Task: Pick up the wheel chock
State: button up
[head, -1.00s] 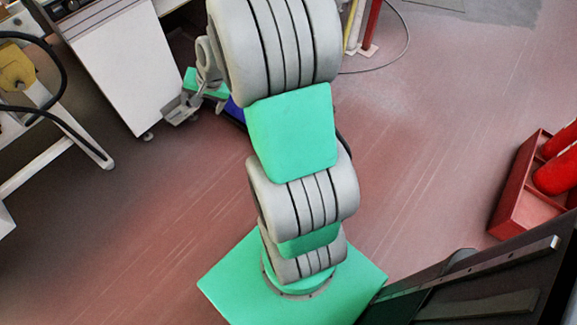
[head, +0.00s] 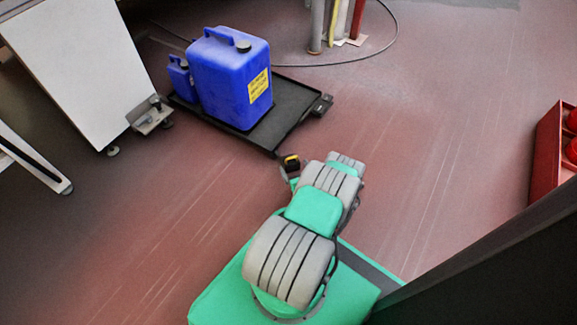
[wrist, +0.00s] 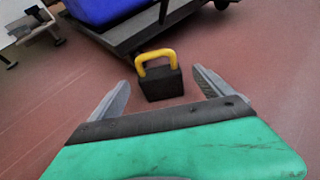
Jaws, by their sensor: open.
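The wheel chock (wrist: 162,84) is a black block with a yellow handle. In the wrist view it sits on the red floor beyond my fingertips, between their lines, close to the edge of a black tray. In the head view the chock (head: 291,161) shows small beside the end of my arm, partly hidden by it. My gripper (wrist: 162,85) is open, with one grey finger on each side and nothing between them. In the head view my arm hides most of the gripper.
A black low tray (head: 295,98) holds a large blue canister (head: 225,80) and a smaller one (head: 180,80). A white cabinet (head: 75,60) stands at left. Coloured pipes (head: 335,25) rise at the back. A red box (head: 546,150) is at right. The floor right of the tray is clear.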

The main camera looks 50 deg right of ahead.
aim_at(290, 162)
jog(key=b+x, duration=0.1)
jog(key=x, duration=0.2)
jog(key=b+x, duration=0.2)
jog(key=x, duration=0.1)
jog(key=shift+a+f, duration=0.15)
jog(key=shift+f, duration=0.2)
jog(key=shift+w+d, duration=0.2)
jog(key=shift+d, duration=0.05)
jog(key=shift+r, duration=0.1)
jog(key=shift+c, duration=0.3)
grip_shut()
